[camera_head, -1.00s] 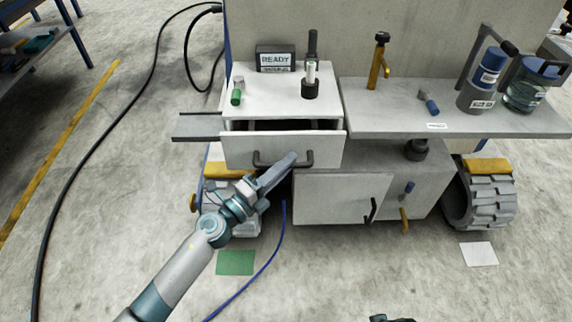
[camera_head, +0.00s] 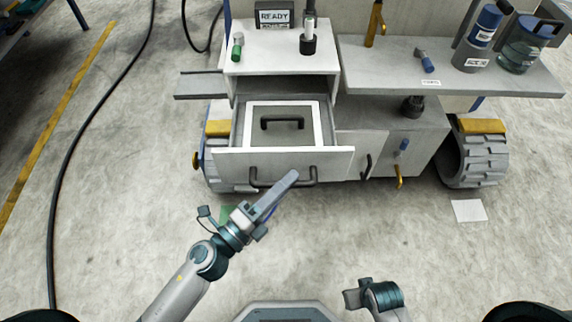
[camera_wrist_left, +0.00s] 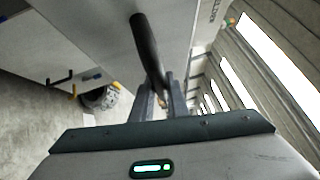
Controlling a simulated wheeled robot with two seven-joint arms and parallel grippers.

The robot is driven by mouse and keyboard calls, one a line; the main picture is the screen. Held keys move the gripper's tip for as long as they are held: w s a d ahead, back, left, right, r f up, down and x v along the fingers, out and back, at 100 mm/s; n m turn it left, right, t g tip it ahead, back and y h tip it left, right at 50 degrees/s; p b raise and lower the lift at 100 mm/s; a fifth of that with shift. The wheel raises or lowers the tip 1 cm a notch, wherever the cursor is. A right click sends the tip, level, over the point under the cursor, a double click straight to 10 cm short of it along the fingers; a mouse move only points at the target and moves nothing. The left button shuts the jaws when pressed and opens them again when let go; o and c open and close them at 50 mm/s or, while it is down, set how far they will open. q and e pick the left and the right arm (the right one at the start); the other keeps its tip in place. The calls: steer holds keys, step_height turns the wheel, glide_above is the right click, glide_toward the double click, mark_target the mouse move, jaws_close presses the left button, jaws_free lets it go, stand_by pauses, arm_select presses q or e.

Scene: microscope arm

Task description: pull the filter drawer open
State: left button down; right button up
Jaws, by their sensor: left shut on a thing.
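The filter drawer (camera_head: 236,164) is pulled well out of the white cabinet. Its dark bar handle (camera_head: 262,184) runs across the front panel. Inside the drawer lies a white-framed grey filter (camera_head: 250,142) with a dark handle on top. My left gripper (camera_head: 292,177) is at the drawer's handle, its fingers reaching up to the right. In the left wrist view, the dark handle (camera_wrist_left: 147,45) runs down between the fingers (camera_wrist_left: 160,101), which are shut on it. My right gripper (camera_head: 357,294) is low in the head view, away from the drawer; its fingers do not show clearly.
A grey side shelf (camera_head: 500,95) with bottles juts out to the right of the drawer. A lower cabinet door (camera_head: 352,150) with a handle stands close beside it. A black cable (camera_head: 75,150) lies on the floor at left. The floor before the drawer is mostly clear.

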arm_select(q)
steer(key=shift+s, duration=0.45)
steer(key=c, duration=1.7)
jaws_free()
